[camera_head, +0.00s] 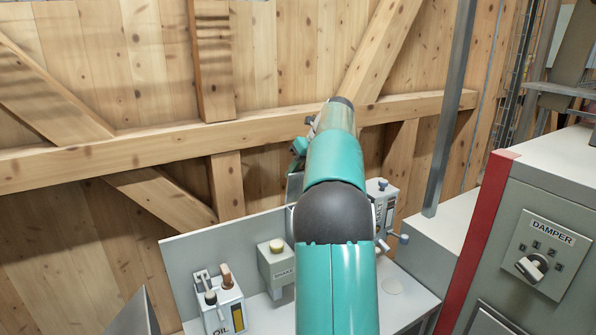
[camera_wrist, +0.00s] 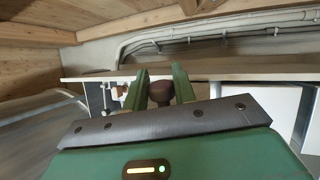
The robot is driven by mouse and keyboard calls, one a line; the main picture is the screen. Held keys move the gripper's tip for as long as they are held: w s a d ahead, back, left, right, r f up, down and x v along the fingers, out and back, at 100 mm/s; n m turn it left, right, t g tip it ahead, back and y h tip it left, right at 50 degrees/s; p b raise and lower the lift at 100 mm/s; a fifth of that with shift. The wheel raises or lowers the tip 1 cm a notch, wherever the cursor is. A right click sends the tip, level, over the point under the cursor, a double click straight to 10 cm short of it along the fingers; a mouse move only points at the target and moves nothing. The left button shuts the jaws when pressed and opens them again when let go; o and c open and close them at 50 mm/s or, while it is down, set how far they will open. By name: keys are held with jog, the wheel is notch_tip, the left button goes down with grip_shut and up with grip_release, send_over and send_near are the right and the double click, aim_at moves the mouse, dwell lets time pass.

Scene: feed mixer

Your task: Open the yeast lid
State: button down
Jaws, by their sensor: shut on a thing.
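In the wrist view the two green fingers of my gripper (camera_wrist: 160,76) are shut on a dark brown round knob (camera_wrist: 160,95). I cannot read a label there, so I cannot tell from the picture whether the knob belongs to the yeast lid. No container marked yeast shows in the head view; my teal arm covers the middle of the shelf there. My fingers are hidden in that view. Whether the lid is raised or closed cannot be seen.
A white OIL container (camera_head: 219,306), a box with a pale yellow button (camera_head: 277,267) and a SALT container (camera_head: 383,203) stand around my arm. A wooden wall (camera_head: 90,90) stands behind.

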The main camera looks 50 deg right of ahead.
jog(key=shift+w+d+f, duration=0.1)
jog(key=shift+w+f, duration=0.05)
jog(key=shift+w, duration=0.05)
dwell(0.3)
jog(key=c, duration=1.2)
grip_release()
jog(key=shift+o, duration=0.2)
jog(key=v, duration=1.4)
